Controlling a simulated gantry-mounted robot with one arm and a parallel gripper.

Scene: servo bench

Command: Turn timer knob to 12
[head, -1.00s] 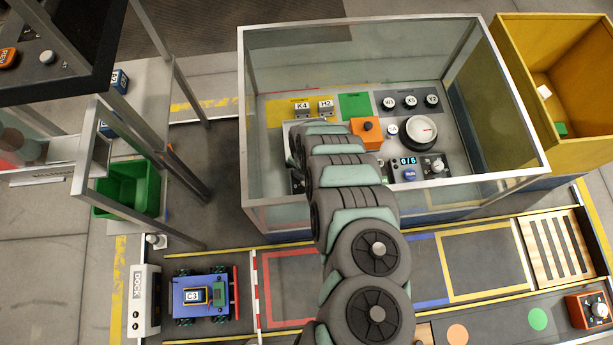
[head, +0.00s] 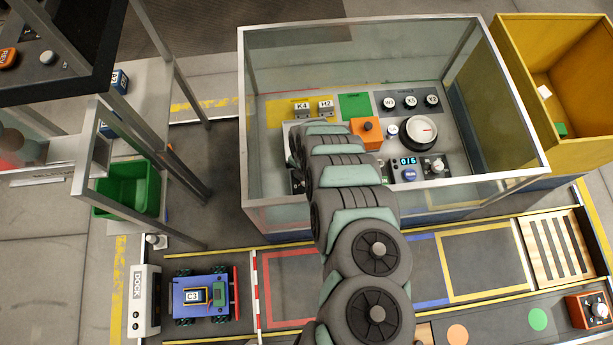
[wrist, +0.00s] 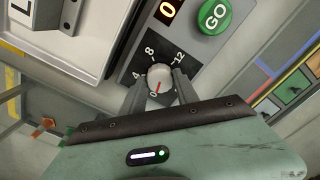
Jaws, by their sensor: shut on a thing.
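The timer knob (wrist: 159,77) is a pale round knob on a dark dial, marked 4, 8, 12 and 0, in the wrist view. Its red pointer line points down toward the 0 mark. My gripper (wrist: 161,80) is shut on the knob, with one dark finger on each side. A green GO button (wrist: 214,15) and a small display (wrist: 168,10) showing 0 are beside the dial. In the head view my arm covers the knob and the gripper.
The clear-walled enclosure (head: 365,31) surrounds the panels. Inside, an orange block (head: 367,140), a large white-topped dial (head: 422,130) and a blue RUN button (head: 409,175) are right of my arm. A pale raised tray (wrist: 72,30) lies close to the dial.

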